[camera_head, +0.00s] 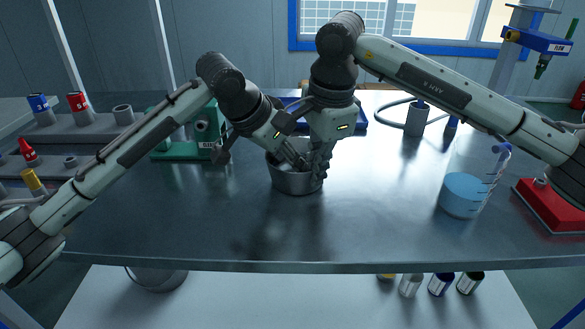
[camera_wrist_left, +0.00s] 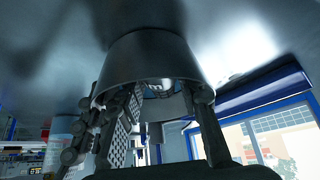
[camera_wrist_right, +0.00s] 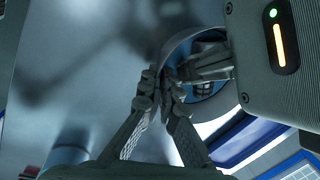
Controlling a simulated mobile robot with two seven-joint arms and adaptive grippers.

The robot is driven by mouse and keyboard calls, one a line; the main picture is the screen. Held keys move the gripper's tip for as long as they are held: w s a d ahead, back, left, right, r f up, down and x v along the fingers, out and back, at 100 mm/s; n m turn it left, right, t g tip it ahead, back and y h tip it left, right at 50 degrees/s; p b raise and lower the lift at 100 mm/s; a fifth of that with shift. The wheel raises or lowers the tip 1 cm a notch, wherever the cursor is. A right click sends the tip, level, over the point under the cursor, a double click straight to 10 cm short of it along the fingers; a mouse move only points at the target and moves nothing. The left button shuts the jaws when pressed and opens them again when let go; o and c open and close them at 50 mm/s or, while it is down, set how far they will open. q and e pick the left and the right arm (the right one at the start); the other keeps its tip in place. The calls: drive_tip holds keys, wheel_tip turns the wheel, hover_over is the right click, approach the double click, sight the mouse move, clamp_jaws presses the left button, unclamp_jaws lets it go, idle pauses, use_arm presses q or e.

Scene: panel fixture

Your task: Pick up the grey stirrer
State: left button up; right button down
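A metal pot (camera_head: 292,183) stands on the bench in the middle. I cannot make out a grey stirrer in any view; the pot's inside is mostly hidden by my grippers. My left gripper (camera_head: 300,163) reaches into the pot's mouth from the left; in the left wrist view its fingers (camera_wrist_left: 158,105) stand apart, one at each side of the opening. My right gripper (camera_head: 321,170) points down at the pot's right side. In the right wrist view its fingertips (camera_wrist_right: 160,88) are close together around the pot's rim (camera_wrist_right: 172,48).
A beaker of blue liquid (camera_head: 462,195) and a red device (camera_head: 552,203) stand at the right. A green stand (camera_head: 178,147) and a blue tray (camera_head: 350,118) are behind the pot. The bench front is clear.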

use_arm(q)
clamp_jaws()
drive_tip(key=shift+r, duration=0.1)
drive_tip(key=shift+r, duration=0.65)
wheel_tip(320, 180, up, 6)
drive_tip(key=shift+s+a+f, duration=0.1)
drive_tip(key=shift+a+f, duration=0.05)
drive_tip(key=s+a, duration=1.2)
drive_tip(key=shift+s+a, duration=0.15)
drive_tip(key=shift+s, duration=0.05)
use_arm(e)
drive_tip(key=c, duration=1.6)
unclamp_jaws()
drive_tip(key=shift+c, duration=0.2)
